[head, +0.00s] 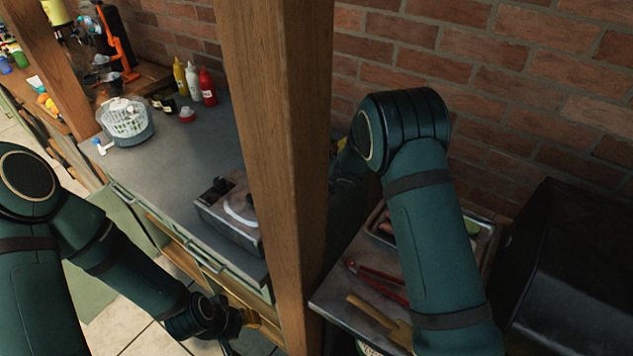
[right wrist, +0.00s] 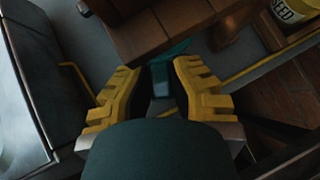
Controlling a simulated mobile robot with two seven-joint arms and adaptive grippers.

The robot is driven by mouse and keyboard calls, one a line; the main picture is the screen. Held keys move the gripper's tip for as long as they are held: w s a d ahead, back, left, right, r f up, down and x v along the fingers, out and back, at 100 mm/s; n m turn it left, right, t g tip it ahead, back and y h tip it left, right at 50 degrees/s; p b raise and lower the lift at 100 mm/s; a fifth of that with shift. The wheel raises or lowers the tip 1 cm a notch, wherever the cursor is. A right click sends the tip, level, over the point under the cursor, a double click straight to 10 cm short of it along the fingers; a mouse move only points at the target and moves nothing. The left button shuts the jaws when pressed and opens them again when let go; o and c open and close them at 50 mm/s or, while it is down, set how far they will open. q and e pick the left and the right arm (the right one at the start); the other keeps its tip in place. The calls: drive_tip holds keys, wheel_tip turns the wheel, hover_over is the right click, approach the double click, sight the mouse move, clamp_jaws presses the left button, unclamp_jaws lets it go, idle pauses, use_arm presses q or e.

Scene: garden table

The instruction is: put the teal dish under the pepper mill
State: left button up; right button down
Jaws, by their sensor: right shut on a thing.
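My right gripper (right wrist: 158,88) shows in the right wrist view with its yellow fingers shut on the teal dish (right wrist: 168,58). Only a narrow teal part of the dish shows between and beyond the fingertips. A brown rounded thing (right wrist: 226,60) lies just beyond the right finger; I cannot tell whether it is the pepper mill. In the head view my right gripper is mostly hidden behind the post and my own arm. My left gripper (head: 242,322) is low in front of the counter, partly cut off and dark; its opening is unclear. No pepper mill is clearly visible in the head view.
A thick wooden post (head: 280,150) stands between my arms. The grey counter (head: 165,165) holds a salad spinner (head: 125,120), bottles (head: 207,87) and a burner (head: 232,212). Red tongs (head: 378,280) and a tray (head: 484,236) lie right. A seed container (right wrist: 290,12) shows in the wrist view.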

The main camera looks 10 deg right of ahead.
drive_tip(key=shift+w+a+f, duration=0.1)
drive_tip(key=shift+w+f, duration=0.1)
drive_tip(key=shift+f, duration=1.5)
drive_tip(key=shift+f, duration=0.1)
drive_tip(key=c, duration=1.1)
unclamp_jaws()
drive_tip(key=shift+o, duration=0.2)
